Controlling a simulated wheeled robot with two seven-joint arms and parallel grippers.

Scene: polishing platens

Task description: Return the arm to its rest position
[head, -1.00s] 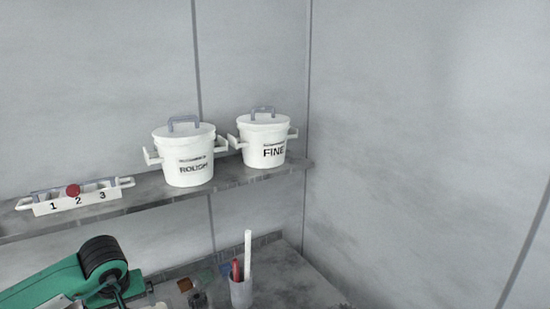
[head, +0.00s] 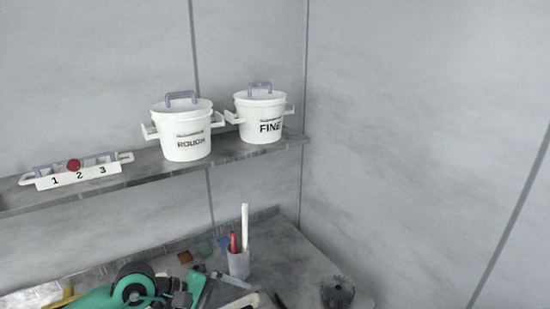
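A green and black arm (head: 133,286), which I take to be my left arm, comes in low at the left, over the bench. Small dark parts are at its right end, beside a green piece and a pale grey piece. The bottom edge cuts this area off, and I cannot make out the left gripper's fingers or whether they hold anything. My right arm and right gripper are not in view.
A shelf (head: 230,154) holds white pots marked ROUGH (head: 187,132) and FINE (head: 262,118), and a rack (head: 79,178) numbered 1 to 3 with a red knob. On the bench (head: 290,255) stand a white cup (head: 238,263) with sticks and a dark round piece (head: 337,292).

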